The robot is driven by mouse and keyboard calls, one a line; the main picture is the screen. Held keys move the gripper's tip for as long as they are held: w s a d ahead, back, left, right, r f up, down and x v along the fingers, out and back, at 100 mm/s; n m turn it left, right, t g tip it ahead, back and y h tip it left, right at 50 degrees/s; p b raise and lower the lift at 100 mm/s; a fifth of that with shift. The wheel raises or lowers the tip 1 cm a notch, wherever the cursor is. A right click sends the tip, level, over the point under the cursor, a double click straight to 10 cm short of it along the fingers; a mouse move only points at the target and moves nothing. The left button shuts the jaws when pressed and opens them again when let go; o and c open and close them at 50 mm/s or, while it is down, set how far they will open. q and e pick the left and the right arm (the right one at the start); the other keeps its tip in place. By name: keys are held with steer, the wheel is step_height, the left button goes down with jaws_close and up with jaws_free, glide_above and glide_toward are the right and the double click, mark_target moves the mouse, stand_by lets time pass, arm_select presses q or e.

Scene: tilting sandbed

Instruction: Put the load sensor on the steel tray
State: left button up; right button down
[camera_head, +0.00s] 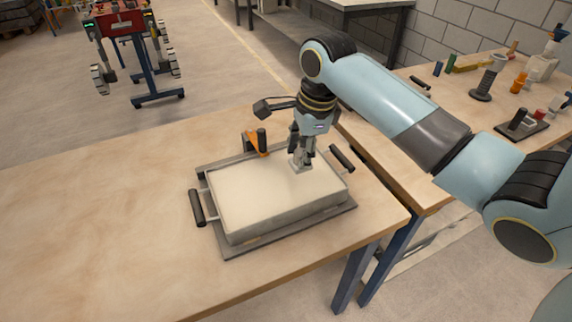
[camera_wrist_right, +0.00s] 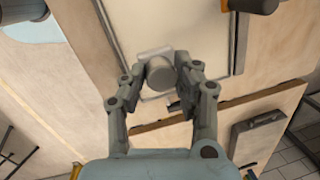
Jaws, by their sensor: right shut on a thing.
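My right gripper (camera_head: 302,160) is over the far right part of the sandbed (camera_head: 270,188), pointing down. It is shut on the load sensor, a grey cylinder (camera_wrist_right: 160,73) on a pale square base; the base (camera_head: 299,168) shows below the fingers in the head view. I cannot tell whether the base touches the sand. A flat grey tray (camera_wrist_right: 257,132), likely the steel tray, lies on the neighbouring bench in the right wrist view. In the head view my right arm seems to hide that spot. My left gripper is not in view.
The sandbed has black handles (camera_head: 196,207) at its ends and an orange clamp (camera_head: 257,143) with a black knob behind it. The right bench holds a dark plate (camera_head: 522,125), a grey stand (camera_head: 487,78) and small parts. The left bench top (camera_head: 90,215) is clear.

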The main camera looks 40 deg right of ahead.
steer(key=w, duration=0.1)
steer(key=w+f, duration=0.1)
steer(key=w, duration=0.1)
steer(key=w+f, duration=0.1)
steer(key=shift+w+a+f, duration=0.15)
steer(key=shift+w+f, duration=0.05)
steer(key=shift+f, duration=0.05)
steer(key=shift+w+f, duration=0.15)
steer(key=shift+f, duration=0.05)
step_height(320, 180, down, 3)
steer(key=shift+f, duration=0.2)
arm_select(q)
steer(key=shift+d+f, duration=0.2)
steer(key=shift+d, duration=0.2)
arm_select(e)
steer(key=shift+f, duration=0.2)
steer(key=c, duration=1)
jaws_free()
steer(key=shift+f, duration=0.1)
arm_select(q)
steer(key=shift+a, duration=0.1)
arm_select(e)
steer(key=shift+o, duration=0.2)
